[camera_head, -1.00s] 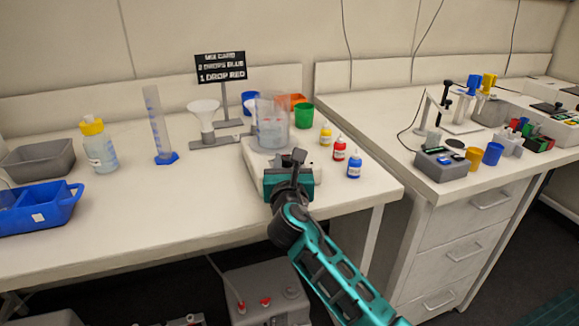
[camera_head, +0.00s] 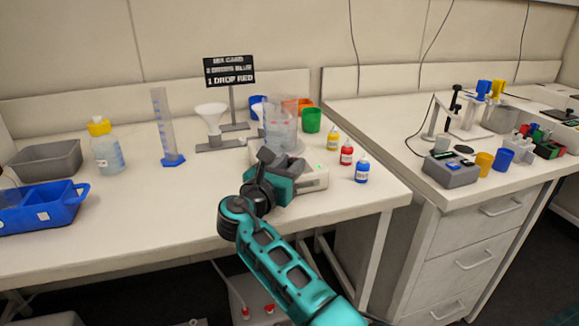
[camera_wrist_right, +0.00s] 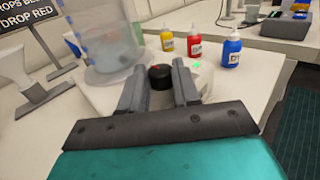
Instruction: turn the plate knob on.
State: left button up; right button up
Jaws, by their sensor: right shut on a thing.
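The white plate (camera_head: 316,178) stands near the front edge of the left table, with a clear beaker (camera_head: 281,130) on top. In the right wrist view, its black knob (camera_wrist_right: 160,77) with a red mark sits between the two grey fingers of my right gripper (camera_wrist_right: 160,84). The right gripper is shut on the knob. A small green light (camera_wrist_right: 197,66) glows on the plate beside the knob, and it also shows in the head view (camera_head: 320,165). In the head view, my right gripper (camera_head: 268,170) hides the knob. My left gripper is not in view.
Yellow (camera_head: 332,140), red (camera_head: 346,154) and blue (camera_head: 362,169) dropper bottles stand right of the plate. A funnel stand (camera_head: 213,125), a measuring cylinder (camera_head: 163,130) and a yellow-capped bottle (camera_head: 106,150) stand to the left.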

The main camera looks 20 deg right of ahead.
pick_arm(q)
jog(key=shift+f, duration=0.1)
pick_arm(e)
jog(key=o, duration=1.1)
jog(key=shift+c, duration=0.2)
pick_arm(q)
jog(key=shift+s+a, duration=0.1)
